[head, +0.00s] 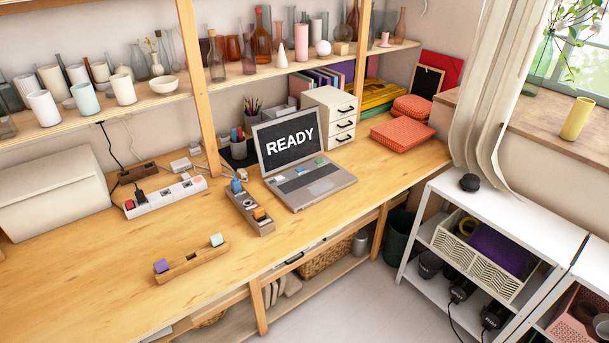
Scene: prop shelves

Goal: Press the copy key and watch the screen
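A grey laptop (318,188) stands open on the wooden desk, and its dark screen (289,138) reads "READY" in white letters. Small coloured keys lie in a row across the laptop's upper deck: a pale one (276,180) at the left, a blue one (300,169) in the middle and a green one (319,161) at the right. Any labels on them are too small to read, so I cannot tell which is the copy key. Neither of my grippers shows in the head view.
Another holder (190,263) with purple and mint pieces lies nearer the front. A white power strip (165,196) and a small drawer unit (329,113) stand behind. The desk's left front is clear.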

